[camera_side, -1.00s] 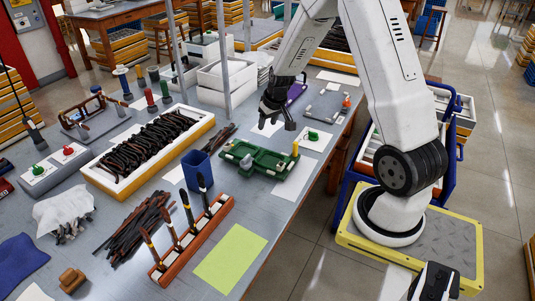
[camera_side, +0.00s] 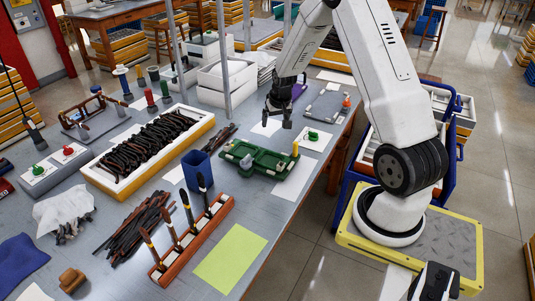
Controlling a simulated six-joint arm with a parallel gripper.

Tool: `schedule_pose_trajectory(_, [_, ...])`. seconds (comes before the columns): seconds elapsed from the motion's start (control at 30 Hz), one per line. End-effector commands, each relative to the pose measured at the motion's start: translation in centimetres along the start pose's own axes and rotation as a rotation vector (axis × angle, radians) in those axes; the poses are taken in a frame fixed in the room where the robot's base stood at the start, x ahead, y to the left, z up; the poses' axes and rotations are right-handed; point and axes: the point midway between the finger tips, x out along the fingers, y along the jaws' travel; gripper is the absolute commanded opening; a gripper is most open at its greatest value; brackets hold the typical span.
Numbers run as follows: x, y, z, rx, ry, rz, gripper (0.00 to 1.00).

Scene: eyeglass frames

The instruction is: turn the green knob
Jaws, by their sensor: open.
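A small green knob (camera_side: 313,136) sits on a white plate (camera_side: 322,145) near the table's right edge. My gripper (camera_side: 277,125) is open, pointing down and empty. It hangs above the table, up and left of the green knob on the right plate, and does not touch it.
A green fixture (camera_side: 262,160) with a yellow post lies just in front of the right plate. A grey tray (camera_side: 325,105) lies behind it. A white box of dark frames (camera_side: 150,150) and a blue bin (camera_side: 197,170) stand to the left.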

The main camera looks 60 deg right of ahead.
Motion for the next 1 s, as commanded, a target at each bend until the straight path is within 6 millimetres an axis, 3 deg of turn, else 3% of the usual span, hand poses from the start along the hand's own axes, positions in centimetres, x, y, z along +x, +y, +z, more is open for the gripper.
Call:
schedule_pose_trajectory(0.3, [3.5, 5.5, -2.4, 0.307, -0.005, 0.109, 0.97])
schedule_pose_trajectory(0.8, [8.2, 14.8, -4.6, 0.781, 0.078, 0.293, 0.97])
schedule_pose_trajectory(1.0, [9.0, 16.9, -5.0, 0.885, 0.114, 0.332, 0.97])
